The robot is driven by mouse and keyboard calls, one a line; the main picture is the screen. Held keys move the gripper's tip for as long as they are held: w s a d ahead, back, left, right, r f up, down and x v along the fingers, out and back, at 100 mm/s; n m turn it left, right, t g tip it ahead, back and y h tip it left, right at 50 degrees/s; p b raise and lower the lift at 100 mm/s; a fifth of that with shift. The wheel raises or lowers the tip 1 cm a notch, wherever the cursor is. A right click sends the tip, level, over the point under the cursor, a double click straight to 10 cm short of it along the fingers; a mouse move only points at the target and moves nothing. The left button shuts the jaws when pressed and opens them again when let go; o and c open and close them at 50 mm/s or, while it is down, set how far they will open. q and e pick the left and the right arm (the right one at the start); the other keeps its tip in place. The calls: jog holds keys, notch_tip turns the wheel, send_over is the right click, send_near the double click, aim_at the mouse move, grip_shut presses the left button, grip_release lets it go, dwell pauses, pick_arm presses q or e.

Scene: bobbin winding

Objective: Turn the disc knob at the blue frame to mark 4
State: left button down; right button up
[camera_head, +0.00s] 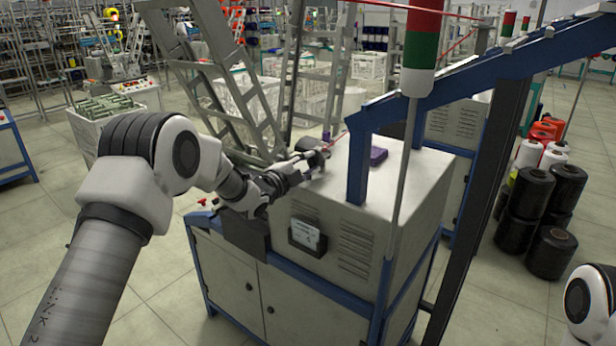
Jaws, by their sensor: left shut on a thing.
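My left gripper (311,163) reaches in from the left to the top left corner of the grey machine cabinet (345,225) under the blue frame (440,95). Its fingers are shut on a small grey round part there, which looks like the disc knob (318,158). The fingers hide most of the knob, and its marks are too small to read. My right gripper is out of view; only a piece of my right arm shows at the bottom right.
A red, green and white signal pole (420,50) stands in front of the frame. Black spools (551,250) are stacked on the floor at right.

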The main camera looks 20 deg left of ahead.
pick_arm(q)
jog(key=m+b, duration=0.3)
jog(key=b, duration=0.1)
jog(key=m+b, duration=0.3)
jog(key=b, duration=0.1)
jog(key=f+m+b, duration=0.1)
jog(key=m+b, duration=0.2)
jog(key=b, duration=0.1)
jog(key=m+b, duration=1)
jog(key=b, duration=0.2)
jog(key=shift+b, duration=0.4)
jog(key=shift+a+r+m+b, duration=0.1)
jog(key=shift+r+m+b, duration=0.05)
jog(key=shift+m+b, duration=0.65)
jog(key=shift+r+m+b, duration=0.1)
jog(key=shift+m+b, duration=0.5)
jog(key=shift+m, duration=0.4)
jog(key=c, duration=0.8)
grip_release()
jog(key=shift+c, duration=0.2)
